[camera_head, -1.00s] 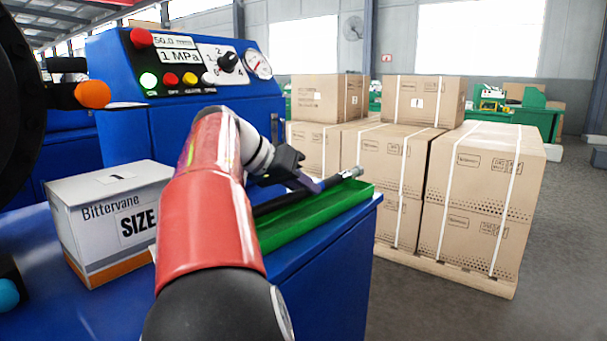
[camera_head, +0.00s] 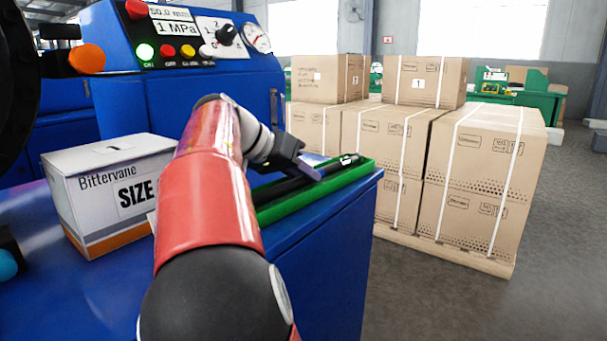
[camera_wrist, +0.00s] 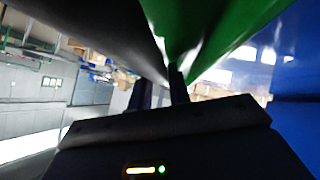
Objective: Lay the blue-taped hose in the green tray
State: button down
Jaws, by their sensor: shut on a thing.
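The green tray (camera_head: 305,202) lies on the blue bench top near its right edge. The black hose (camera_head: 285,188) lies along the tray, within its outline in the head view, with its metal end (camera_head: 349,159) near the far right end. My gripper (camera_head: 312,171) is shut on the hose from above, close to the tray. In the wrist view, the dark hose (camera_wrist: 95,28) runs beside the green tray wall (camera_wrist: 215,28), and my gripper's fingers (camera_wrist: 160,95) show below it. I cannot make out the blue tape clearly, nor whether the hose touches the tray floor. My arm hides the hose's near part.
A white and orange box (camera_head: 112,195) stands on the bench (camera_head: 325,235) left of my arm. A blue machine with a control panel (camera_head: 185,50) rises behind. Strapped cartons (camera_head: 480,190) stand on a pallet beyond the bench's right edge.

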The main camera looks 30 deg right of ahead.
jog(key=shift+f, duration=0.2)
jog(key=c, duration=1.3)
grip_release()
jog(key=shift+o, duration=0.3)
jog(key=shift+a+f, duration=0.1)
jog(key=shift+f, duration=0.05)
jog(key=shift+r+p, duration=0.95)
jog(key=shift+r, duration=2.2)
